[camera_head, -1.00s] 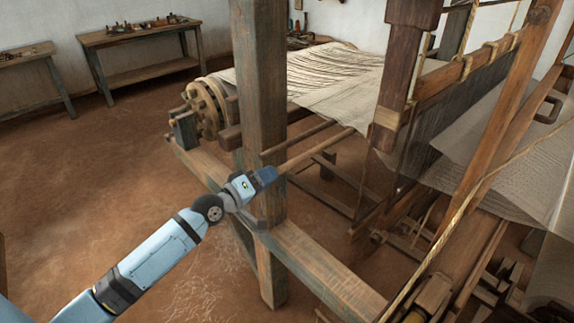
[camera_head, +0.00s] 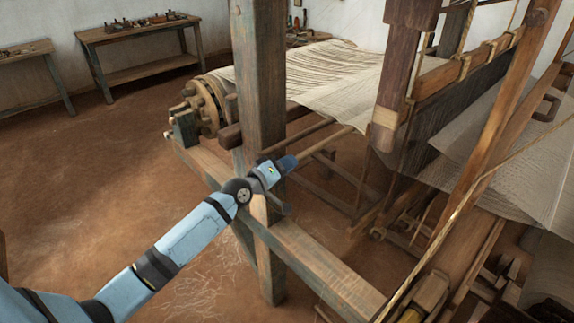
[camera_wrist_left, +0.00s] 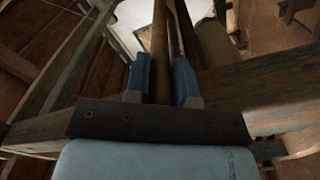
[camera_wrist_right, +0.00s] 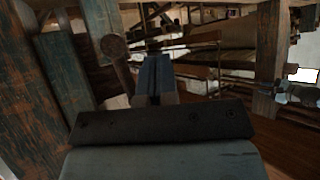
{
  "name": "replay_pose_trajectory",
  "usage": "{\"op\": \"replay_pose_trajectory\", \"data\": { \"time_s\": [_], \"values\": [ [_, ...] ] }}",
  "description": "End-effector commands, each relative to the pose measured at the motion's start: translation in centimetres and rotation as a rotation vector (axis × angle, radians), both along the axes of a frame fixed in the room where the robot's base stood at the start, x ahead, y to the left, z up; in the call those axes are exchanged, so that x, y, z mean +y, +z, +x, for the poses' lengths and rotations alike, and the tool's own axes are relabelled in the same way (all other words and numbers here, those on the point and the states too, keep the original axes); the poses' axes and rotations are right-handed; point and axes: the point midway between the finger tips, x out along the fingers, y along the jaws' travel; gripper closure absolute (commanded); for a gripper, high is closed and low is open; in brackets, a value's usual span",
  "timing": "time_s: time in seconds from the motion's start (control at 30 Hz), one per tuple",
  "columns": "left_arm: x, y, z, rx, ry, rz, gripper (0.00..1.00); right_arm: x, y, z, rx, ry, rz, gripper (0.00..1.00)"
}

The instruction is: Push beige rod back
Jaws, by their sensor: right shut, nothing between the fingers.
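The beige rod (camera_head: 325,144) runs from my left gripper (camera_head: 288,163), past the wooden post, up and right toward the cloth's edge. Its far end is hard to make out. In the left wrist view the rod (camera_wrist_left: 160,55) lies lengthwise between the two blue fingers of my left gripper (camera_wrist_left: 161,82). The fingers are apart by about the rod's width and appear closed on it. My right gripper (camera_wrist_right: 157,80) shows only in its wrist view, fingers together and empty, in front of dark loom beams.
The thick upright post (camera_head: 259,75) stands close beside my left gripper. A lower beam (camera_head: 315,268) runs below it. A second, darker rod (camera_head: 297,136) lies just behind. The pale cloth (camera_head: 335,75) spans the loom. Open floor (camera_head: 100,170) lies to the left.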

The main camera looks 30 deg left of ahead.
Motion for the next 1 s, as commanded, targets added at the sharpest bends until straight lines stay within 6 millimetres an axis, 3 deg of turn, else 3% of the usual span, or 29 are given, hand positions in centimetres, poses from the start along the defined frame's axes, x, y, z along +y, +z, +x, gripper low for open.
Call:
{"op": "replay_pose_trajectory", "data": {
  "time_s": [0.23,0.5,0.77,0.8,0.87,1.0],
  "values": [
    [0.3,-0.1,0.1,-0.001,0.001,0.002,1.00,-0.1,-0.3,0.1,-0.002,-0.002,-0.001,1.00],
    [3.1,-0.3,1.1,-0.001,0.000,0.003,1.00,-0.2,-2.7,0.1,-0.002,-0.002,-0.002,1.00],
    [3.3,0.1,1.1,-0.002,0.002,0.000,1.00,-0.2,-2.6,0.0,0.002,-0.001,-0.004,1.00],
    [3.3,0.1,1.1,-0.002,0.002,0.000,0.68,-0.2,-2.6,0.0,0.002,-0.001,-0.003,1.00],
    [3.3,0.1,1.1,-0.002,0.002,0.000,0.54,-0.2,-2.6,0.0,0.001,-0.001,-0.003,1.00],
    [3.2,0.1,1.1,-0.001,0.002,0.001,0.52,-0.1,-2.4,0.1,-0.002,-0.001,-0.002,1.00]
  ]
}}
